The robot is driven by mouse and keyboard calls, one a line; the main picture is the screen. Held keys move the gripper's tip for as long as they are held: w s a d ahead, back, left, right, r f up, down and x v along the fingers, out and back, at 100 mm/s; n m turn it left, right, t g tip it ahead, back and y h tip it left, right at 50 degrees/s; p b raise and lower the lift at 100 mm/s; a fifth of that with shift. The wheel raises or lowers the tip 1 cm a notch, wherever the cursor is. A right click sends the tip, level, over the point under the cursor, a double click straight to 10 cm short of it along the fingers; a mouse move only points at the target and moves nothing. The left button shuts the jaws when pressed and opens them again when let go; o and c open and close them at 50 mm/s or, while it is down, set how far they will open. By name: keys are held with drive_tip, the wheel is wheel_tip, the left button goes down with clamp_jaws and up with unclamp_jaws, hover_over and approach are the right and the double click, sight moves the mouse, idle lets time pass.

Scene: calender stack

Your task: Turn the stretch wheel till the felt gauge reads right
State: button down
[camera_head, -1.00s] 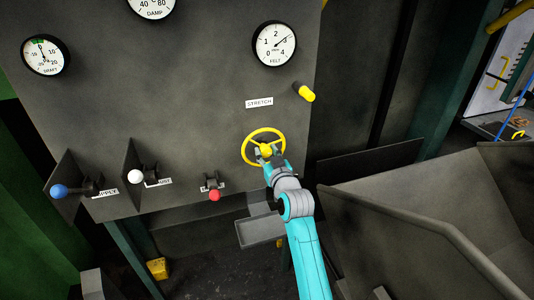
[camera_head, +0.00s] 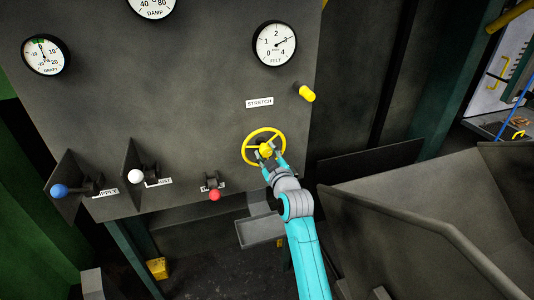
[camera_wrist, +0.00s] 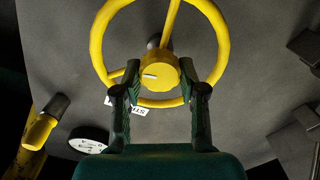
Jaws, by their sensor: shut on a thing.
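The yellow stretch wheel (camera_head: 246,158) is mounted on the grey panel under the STRETCH label (camera_head: 259,102). In the wrist view the wheel's rim (camera_wrist: 97,45) and its round hub (camera_wrist: 158,72) show close up, with a white mark on the hub. My gripper (camera_head: 266,152) is at the wheel's middle. In the wrist view its two dark fingers (camera_wrist: 158,82) stand on either side of the hub, shut on it. The felt gauge (camera_head: 275,44) is above the wheel; its needle points up and right, close to the 3.
A yellow-tipped knob (camera_head: 305,92) sticks out right of the label. Levers with blue (camera_head: 58,191), white (camera_head: 135,176) and red (camera_head: 214,195) knobs stand left of the wheel, two beside upright plates. A large grey trough (camera_head: 420,215) fills the lower right.

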drive_tip(key=shift+n, duration=1.2)
drive_tip(key=shift+a, duration=0.1)
drive_tip(key=c, duration=0.7)
unclamp_jaws()
drive_tip(key=shift+o, duration=0.2)
drive_tip(key=v, duration=1.2)
